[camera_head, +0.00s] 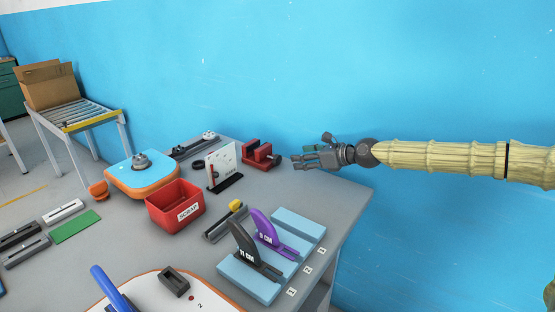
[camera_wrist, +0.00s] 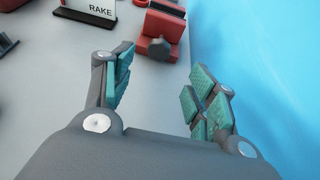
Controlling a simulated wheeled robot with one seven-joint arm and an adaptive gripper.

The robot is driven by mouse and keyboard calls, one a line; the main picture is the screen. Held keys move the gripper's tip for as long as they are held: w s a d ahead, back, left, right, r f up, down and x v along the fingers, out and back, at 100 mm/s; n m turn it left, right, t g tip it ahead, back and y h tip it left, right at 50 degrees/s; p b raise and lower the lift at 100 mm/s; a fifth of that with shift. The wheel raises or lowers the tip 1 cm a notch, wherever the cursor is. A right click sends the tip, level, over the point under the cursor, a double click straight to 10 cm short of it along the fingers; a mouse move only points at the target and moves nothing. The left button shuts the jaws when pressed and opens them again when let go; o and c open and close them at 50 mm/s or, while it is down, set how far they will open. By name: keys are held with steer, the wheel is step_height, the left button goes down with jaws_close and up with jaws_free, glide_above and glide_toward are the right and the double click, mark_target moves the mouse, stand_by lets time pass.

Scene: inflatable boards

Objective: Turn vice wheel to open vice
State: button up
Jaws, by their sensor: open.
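The red vice (camera_head: 260,155) stands on the grey table near its back edge, by the blue wall. In the wrist view the vice (camera_wrist: 160,27) is at the top centre, and its dark grey wheel (camera_wrist: 159,49) faces my gripper. My gripper (camera_head: 294,160) is just right of the vice in the head view, with its fingers pointing at it. In the wrist view my gripper (camera_wrist: 165,85) has its fingers spread apart, with nothing between them. The wheel lies beyond the fingertips, and I see no contact.
A white sign board (camera_head: 221,164) on a black base stands left of the vice. A red scrap bin (camera_head: 174,207) and a blue rack (camera_head: 298,224) with fins are nearer the front. The blue wall (camera_head: 330,70) runs close behind the vice.

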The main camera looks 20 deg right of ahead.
mark_target(279, 159)
steer(key=shift+x, duration=5.2)
steer(key=shift+r, duration=0.1)
steer(key=c, duration=1)
